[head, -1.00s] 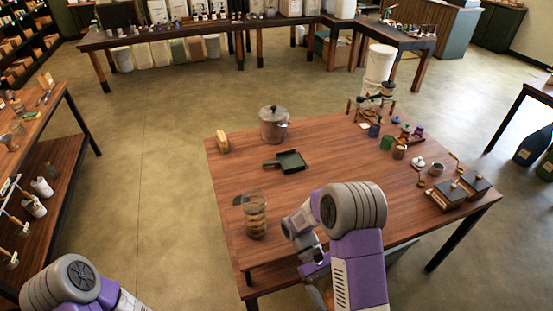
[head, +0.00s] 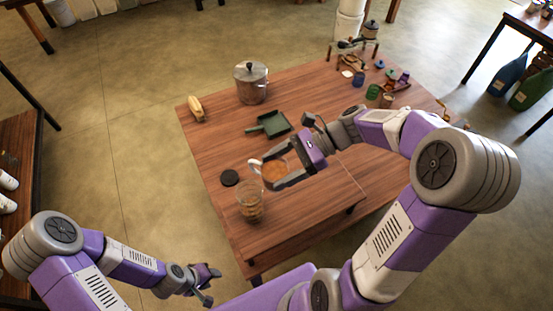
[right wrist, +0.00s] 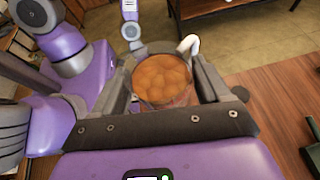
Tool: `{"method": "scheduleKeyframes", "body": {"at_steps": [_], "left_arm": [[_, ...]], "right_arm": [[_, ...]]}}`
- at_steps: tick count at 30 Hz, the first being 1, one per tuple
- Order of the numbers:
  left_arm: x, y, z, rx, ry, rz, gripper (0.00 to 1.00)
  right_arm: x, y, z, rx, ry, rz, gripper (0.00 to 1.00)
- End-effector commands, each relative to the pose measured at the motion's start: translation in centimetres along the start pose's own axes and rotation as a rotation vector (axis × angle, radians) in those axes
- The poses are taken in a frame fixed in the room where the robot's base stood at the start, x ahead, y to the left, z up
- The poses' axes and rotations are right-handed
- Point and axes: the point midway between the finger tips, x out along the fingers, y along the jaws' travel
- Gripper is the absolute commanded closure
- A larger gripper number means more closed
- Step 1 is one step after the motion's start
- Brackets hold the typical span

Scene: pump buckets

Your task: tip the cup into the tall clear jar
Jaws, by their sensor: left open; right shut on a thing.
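The cup (head: 274,171) is clear with a white handle and holds orange-brown round contents; it looks upright. My right gripper (head: 276,178) is shut on it and holds it just behind and to the right of the tall clear jar. The cup also shows between the fingers in the right wrist view (right wrist: 163,80). The tall clear jar (head: 250,207) stands on the table's left front part with some brownish contents inside. A dark round lid (head: 230,177) lies on the table behind the jar. My left gripper (head: 207,285) is open and empty, off the table at the lower left.
The wooden table (head: 205,140) also bears a dark green dustpan-like tray (head: 268,124), a metal pot with a lid (head: 251,82) and a tan brush-like thing (head: 196,108). Several small coloured items stand at the back right. The table's front is clear.

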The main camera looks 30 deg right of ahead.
Motion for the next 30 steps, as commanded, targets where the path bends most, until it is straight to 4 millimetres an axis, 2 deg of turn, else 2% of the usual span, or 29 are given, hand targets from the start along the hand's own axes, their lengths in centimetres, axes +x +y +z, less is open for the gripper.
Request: {"method": "scheduleKeyframes", "body": {"at_steps": [6, 17, 24, 30], "left_arm": [[-2.6, 0.9, 0.2, 0.000, -0.001, 0.000, 0.57], [-6.7, 2.5, 0.3, 0.000, -0.001, 0.000, 0.57], [-9.1, 3.4, 0.4, 0.000, -0.001, 0.000, 0.57], [-10.3, 3.9, 0.5, 0.000, -0.001, 0.000, 0.57]], "right_arm": [[0.3, -0.2, 2.1, 0.023, 0.127, 0.017, 0.64], [1.0, -0.6, 4.4, 0.087, 0.398, 0.044, 0.64], [1.2, -0.7, 4.8, 0.114, 0.490, 0.053, 0.64], [1.4, -0.8, 4.9, 0.127, 0.538, 0.057, 0.64]]}}
